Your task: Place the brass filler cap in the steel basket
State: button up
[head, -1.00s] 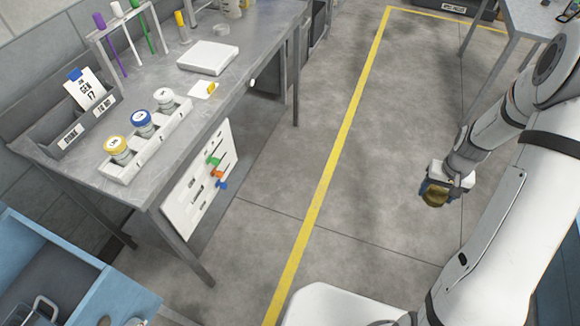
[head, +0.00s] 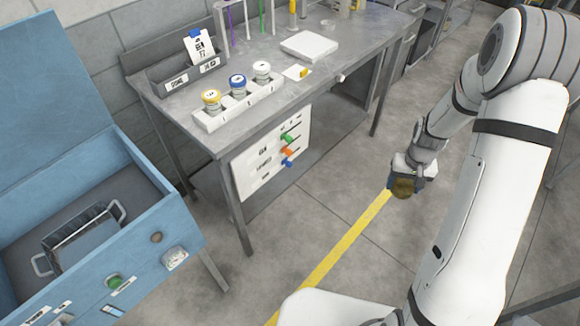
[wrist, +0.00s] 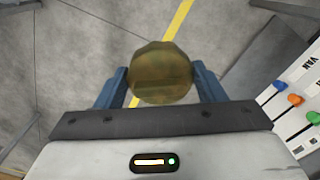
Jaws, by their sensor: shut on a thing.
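My gripper (head: 404,183) is at the right of the head view, held in the air over the floor near the yellow line. It is shut on the brass filler cap (wrist: 161,73), a round, dull brass piece between the two blue fingers in the wrist view. The steel basket (head: 77,235) has wire handles and sits inside an open blue cabinet at the lower left of the head view, well apart from my gripper. Part of its inside is hidden.
The blue cabinet (head: 150,258) has its lid raised and buttons on its front. A grey metal bench (head: 290,85) stands behind it, with a white rack (head: 240,108) of jars and a white box (head: 309,45). A white board (head: 270,155) hangs at its front. Floor between is clear.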

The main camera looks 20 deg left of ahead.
aim_at(92, 245)
jog(key=z, duration=0.1)
jog(key=i, duration=0.2)
jog(key=u, duration=2.65)
jog(key=k, duration=0.55)
jog(key=u, duration=0.4)
jog(key=i, duration=0.55)
jog(key=z, duration=0.25)
